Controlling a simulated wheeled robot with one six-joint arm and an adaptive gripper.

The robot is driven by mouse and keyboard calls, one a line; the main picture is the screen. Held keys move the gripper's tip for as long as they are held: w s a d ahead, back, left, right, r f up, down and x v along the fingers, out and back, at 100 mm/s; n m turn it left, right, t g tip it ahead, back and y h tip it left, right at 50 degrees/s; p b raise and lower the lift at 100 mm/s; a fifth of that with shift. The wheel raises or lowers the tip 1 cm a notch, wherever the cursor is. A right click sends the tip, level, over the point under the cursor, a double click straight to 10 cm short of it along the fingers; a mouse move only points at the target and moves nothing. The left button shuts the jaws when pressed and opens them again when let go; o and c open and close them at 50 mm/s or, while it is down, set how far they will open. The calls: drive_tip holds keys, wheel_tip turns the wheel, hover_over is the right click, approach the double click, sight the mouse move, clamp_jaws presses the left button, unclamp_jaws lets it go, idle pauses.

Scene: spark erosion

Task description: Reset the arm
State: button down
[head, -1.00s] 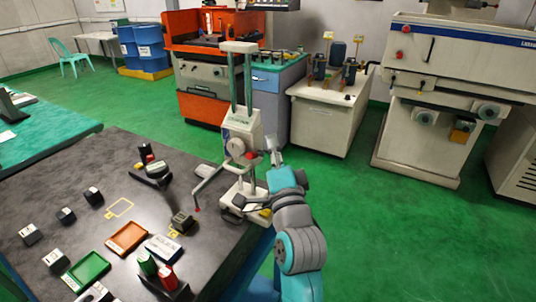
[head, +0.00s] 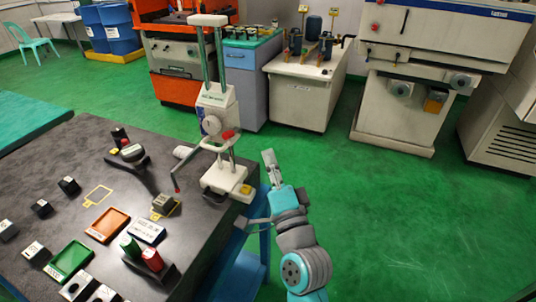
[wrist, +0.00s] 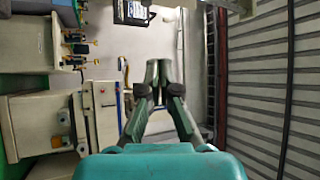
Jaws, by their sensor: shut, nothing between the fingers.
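My gripper (head: 269,158) is at the end of my teal and grey arm, to the right of the dark table and clear of its edge. In the wrist view my gripper (wrist: 159,66) is shut with nothing between its fingers. In the head view it is right of the white height gauge (head: 216,110), which stands on the table's right edge. A gap shows between them in the picture; the depth between them is hard to judge.
The dark table (head: 60,165) holds an orange tray (head: 108,225), a green tray (head: 70,262) and several small blocks. A white machine (head: 430,60) stands at the back right. The green floor (head: 420,220) to the right is clear.

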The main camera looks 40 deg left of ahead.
idle(0.4)
drive_tip(key=s+d+f+t+h, duration=0.2)
drive_tip(key=d+f+h, duration=0.2)
drive_tip(key=d+f, duration=0.7)
drive_tip(key=s+d+f+t+h, duration=0.2)
drive_tip(key=s+d+f+h, duration=0.15)
drive_tip(key=d+f, duration=0.75)
drive_tip(key=s+d+f+h, duration=0.2)
drive_tip(key=s+d+h, duration=0.1)
drive_tip(key=s+d, duration=0.3)
drive_tip(key=s+d+f+h, duration=0.2)
drive_tip(key=s+d, duration=0.2)
drive_tip(key=d, duration=0.4)
drive_tip(key=s+d+n+h, duration=0.1)
drive_tip(key=s+d, duration=0.2)
drive_tip(key=s, duration=0.3)
drive_tip(key=s+d+r+n+g+h, duration=0.1)
drive_tip(key=s+d+h, duration=0.1)
drive_tip(key=s+d, duration=0.2)
drive_tip(key=s+d+r+n+g+h, duration=0.1)
drive_tip(key=s+d+n+h, duration=0.1)
drive_tip(key=s, duration=0.8)
drive_tip(key=shift+d+r, duration=0.15)
drive_tip(key=shift+d, duration=0.6)
drive_tip(key=shift+h, duration=0.25)
